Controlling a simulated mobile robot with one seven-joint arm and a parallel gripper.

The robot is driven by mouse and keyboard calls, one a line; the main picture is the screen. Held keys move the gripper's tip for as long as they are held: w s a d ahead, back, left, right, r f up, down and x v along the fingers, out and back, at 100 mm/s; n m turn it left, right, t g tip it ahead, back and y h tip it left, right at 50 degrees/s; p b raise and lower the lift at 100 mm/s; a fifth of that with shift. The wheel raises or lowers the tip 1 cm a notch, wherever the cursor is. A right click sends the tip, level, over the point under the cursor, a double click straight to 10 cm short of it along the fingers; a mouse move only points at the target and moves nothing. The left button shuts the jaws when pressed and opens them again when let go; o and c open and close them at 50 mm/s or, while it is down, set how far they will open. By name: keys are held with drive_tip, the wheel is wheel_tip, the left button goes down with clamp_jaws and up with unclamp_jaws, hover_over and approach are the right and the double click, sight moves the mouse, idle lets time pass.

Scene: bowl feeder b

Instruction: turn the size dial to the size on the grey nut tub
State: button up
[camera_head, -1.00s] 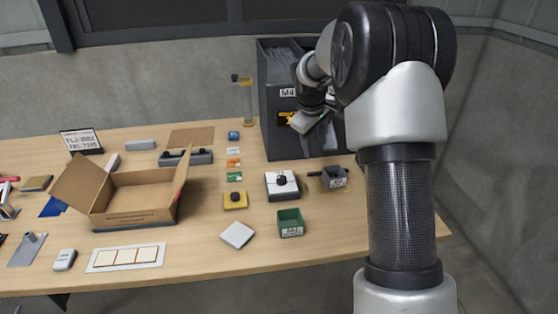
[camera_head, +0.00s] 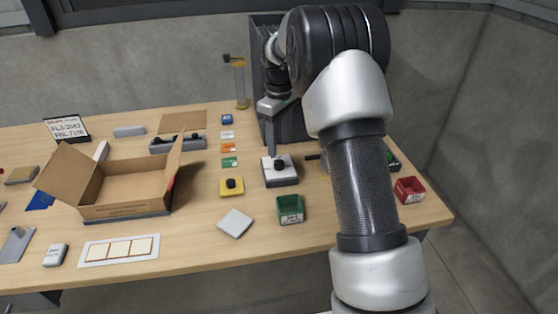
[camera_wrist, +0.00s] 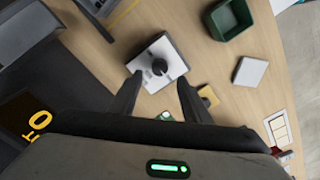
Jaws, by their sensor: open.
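The size dial is a black knob (camera_head: 279,164) on a white-topped box (camera_head: 283,182), on the table in front of the dark feeder. In the wrist view, the knob (camera_wrist: 160,66) stands just beyond and between my fingertips, on the white plate (camera_wrist: 148,58) with small marks too small to read. My gripper (camera_wrist: 158,84) is open and empty above the box, apart from the knob as far as I can tell. The grey nut tub is hidden behind my arm in the head view, so its label cannot be read.
A green tub (camera_head: 290,209), a yellow box with a black knob (camera_head: 231,187) and a pale square plate (camera_head: 235,223) lie near the dial. The dark feeder (camera_head: 262,60) stands close behind. A red tub (camera_head: 409,190) is at the right. An open carton (camera_head: 125,211) fills the left.

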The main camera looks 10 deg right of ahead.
sight(279, 162)
wheel_tip(279, 162, down, 6)
drive_tip(key=shift+f+b, duration=0.2)
drive_tip(key=shift+b, duration=0.2)
drive_tip(key=shift+c, duration=0.2)
drive_tip(key=c, duration=1)
